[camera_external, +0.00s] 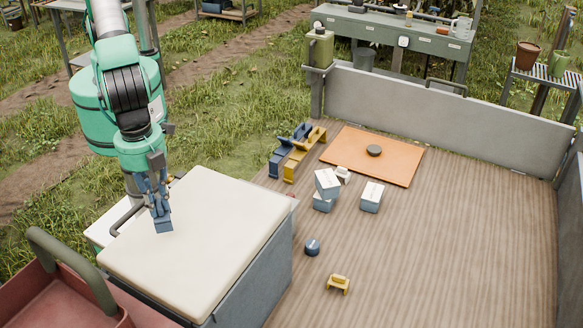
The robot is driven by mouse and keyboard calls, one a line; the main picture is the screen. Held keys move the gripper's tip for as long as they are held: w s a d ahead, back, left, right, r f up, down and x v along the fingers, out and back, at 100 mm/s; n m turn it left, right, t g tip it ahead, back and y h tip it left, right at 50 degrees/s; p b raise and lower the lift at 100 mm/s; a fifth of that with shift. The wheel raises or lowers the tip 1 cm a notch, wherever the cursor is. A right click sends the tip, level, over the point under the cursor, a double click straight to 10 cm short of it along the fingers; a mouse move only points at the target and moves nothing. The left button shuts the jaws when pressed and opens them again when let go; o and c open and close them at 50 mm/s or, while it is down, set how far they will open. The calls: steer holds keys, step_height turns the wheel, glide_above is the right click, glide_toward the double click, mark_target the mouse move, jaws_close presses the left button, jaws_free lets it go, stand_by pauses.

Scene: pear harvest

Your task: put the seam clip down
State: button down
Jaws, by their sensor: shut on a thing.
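My gripper (158,204) points down over the cream top of a box at the left. It is shut on a small dark blue piece, which I take to be the seam clip (163,224). The clip hangs at the fingertips, above or close to the cream surface (215,235); I cannot tell whether it touches. Its upper part is hard to tell apart from the blue fingers.
On the wooden bed (430,260) are blue (280,165) and yellow (300,158) brackets, white-topped blocks (371,197), a blue knob (312,247) and a small yellow piece (338,284). An orange mat (400,165) holds a dark disc (374,150). Most of the cream top is clear.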

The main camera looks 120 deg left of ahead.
mark_target(157, 206)
steer(key=shift+w+d, duration=0.15)
steer(key=shift+w, duration=0.05)
steer(key=shift+w+d+f, duration=0.1)
steer(key=shift+w+f, duration=0.05)
steer(key=shift+f, duration=1.65)
steer(key=shift+f, duration=0.15)
steer(key=c, duration=1.6)
jaws_free()
step_height(157, 206, up, 12)
steer(key=shift+r, duration=0.2)
